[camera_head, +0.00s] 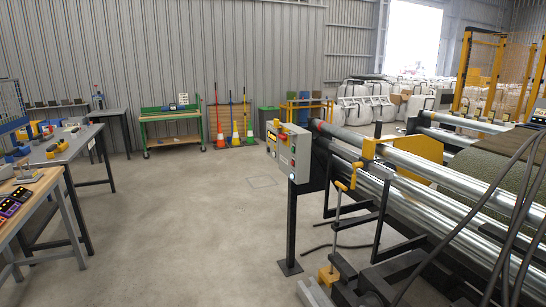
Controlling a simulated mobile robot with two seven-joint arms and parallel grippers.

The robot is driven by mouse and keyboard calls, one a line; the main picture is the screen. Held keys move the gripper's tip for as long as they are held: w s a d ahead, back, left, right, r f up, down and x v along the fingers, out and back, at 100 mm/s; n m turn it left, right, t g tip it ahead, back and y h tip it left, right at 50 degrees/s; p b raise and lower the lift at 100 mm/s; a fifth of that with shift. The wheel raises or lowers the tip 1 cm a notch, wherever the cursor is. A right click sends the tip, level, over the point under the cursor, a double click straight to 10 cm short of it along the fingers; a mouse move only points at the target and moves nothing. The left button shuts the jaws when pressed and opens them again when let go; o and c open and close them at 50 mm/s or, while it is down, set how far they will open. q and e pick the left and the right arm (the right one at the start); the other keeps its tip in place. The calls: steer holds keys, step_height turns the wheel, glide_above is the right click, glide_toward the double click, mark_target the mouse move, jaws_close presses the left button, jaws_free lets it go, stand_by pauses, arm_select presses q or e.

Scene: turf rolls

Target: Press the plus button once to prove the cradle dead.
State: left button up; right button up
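A grey control box (300,158) stands on a dark post (292,225) right of the picture's middle, at the near end of the roller machine. Its face is seen at a steep angle. It carries small coloured controls, one of them red; which one is the plus button is too small to tell. A yellow part sits on its left side. The roller machine (420,172), which may be the cradle, has long silver rollers and yellow end plates. Neither of my grippers shows in the head view.
Workbenches with tools (62,150) line the left edge. A green cart (170,128), cones with poles (235,138) and a green bin (268,118) stand by the back wall. The concrete floor (190,215) between is clear. Dark cables hang at the right.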

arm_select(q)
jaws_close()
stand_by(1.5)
